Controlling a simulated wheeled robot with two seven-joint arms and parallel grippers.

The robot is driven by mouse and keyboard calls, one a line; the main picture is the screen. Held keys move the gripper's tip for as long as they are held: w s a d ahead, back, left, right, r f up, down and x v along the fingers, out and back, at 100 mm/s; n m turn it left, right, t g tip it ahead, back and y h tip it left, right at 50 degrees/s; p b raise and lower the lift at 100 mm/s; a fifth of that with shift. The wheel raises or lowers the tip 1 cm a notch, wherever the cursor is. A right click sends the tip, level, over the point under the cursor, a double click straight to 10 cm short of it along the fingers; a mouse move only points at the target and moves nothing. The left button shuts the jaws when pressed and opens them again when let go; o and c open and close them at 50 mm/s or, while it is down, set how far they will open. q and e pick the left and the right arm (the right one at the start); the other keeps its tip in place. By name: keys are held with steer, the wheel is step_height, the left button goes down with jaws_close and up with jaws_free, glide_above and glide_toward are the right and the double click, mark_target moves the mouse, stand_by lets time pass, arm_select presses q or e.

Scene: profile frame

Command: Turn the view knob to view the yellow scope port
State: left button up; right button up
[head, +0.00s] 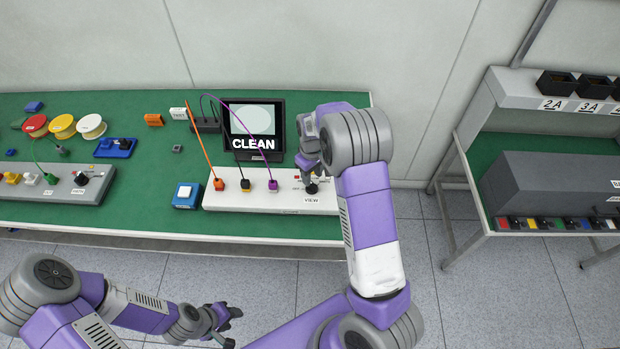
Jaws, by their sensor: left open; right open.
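The view knob (312,188) is a dark knob at the right end of the white panel (225,204), above the word VIEW. My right gripper (311,180) points down right over the knob, its fingers partly covering it; whether they touch it I cannot tell. It is open. The yellow scope port (245,187) appears to be the middle one, with a dark plug in it. A red-orange port (219,185) sits left of it and a purple port (273,187) right. The monitor (253,125) behind reads CLEAN. My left gripper (229,319) is open and empty, low in front of the table.
A blue box (187,195) stands just left of the panel. A grey panel (62,188) with another knob (83,178) is further left, with coloured spools (63,126) behind. Cables arch over the white panel. A second bench (548,185) stands at the right.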

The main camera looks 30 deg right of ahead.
mark_target(312, 183)
steer(key=shift+f, duration=2)
jaws_close()
